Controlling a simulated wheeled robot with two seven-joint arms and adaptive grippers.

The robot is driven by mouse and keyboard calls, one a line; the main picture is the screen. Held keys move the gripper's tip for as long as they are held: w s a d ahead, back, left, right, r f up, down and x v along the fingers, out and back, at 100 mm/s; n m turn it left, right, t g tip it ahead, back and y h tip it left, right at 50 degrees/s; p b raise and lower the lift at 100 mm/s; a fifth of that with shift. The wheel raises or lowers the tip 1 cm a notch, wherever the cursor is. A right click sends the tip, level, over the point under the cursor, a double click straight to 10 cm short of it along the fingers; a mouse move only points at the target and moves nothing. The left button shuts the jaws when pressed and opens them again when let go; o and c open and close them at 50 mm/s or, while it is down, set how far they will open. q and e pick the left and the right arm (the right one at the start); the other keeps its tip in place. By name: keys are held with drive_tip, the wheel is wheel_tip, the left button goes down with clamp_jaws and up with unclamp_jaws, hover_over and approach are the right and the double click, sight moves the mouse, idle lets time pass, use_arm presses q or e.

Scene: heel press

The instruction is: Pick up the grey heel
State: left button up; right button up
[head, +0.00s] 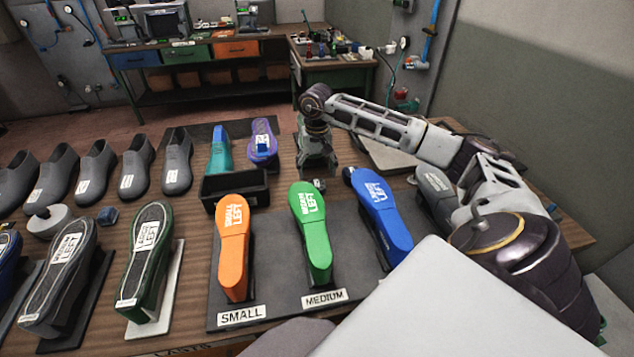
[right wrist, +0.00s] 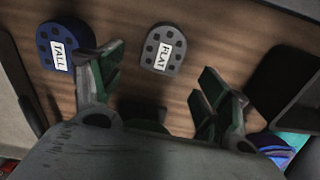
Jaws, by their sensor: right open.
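The grey heel (right wrist: 176,62), a small rounded block with dark holes and a FLAT label, lies on the wooden table in the right wrist view. In the head view the grey heel (head: 319,184) shows small, just in front of my right gripper (head: 317,162). In the right wrist view my right gripper (right wrist: 160,85) is open and empty. Its two green-padded fingers are spread, with the grey heel beyond and between them, apart from both. The blue heel (right wrist: 45,45), labelled TALL, lies left of the grey one, close to the left finger. My left gripper is out of view.
A black open bin (head: 235,187) stands left of the right gripper. Orange (head: 233,240), green (head: 312,235) and blue (head: 380,215) lasts stand on a dark board in front. Teal and purple lasts are behind the bin. Grey shoes (head: 135,170) line the left.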

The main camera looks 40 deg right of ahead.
sight(317, 182)
drive_tip(key=shift+s+a+f, duration=0.15)
drive_tip(key=shift+f, duration=0.6)
drive_tip(key=shift+s+f+p, duration=0.1)
drive_tip(key=shift+f+p, duration=0.2)
drive_tip(key=shift+f, duration=1.15)
drive_tip(key=shift+c, duration=1.3)
drive_tip(key=c, duration=0.9)
drive_tip(key=shift+r, duration=0.8)
wheel_tip(317, 182, up, 7)
drive_tip(key=shift+r+b, duration=0.2)
drive_tip(key=shift+b, duration=0.15)
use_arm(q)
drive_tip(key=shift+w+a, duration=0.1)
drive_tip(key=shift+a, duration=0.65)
use_arm(e)
drive_tip(key=shift+r, duration=0.55)
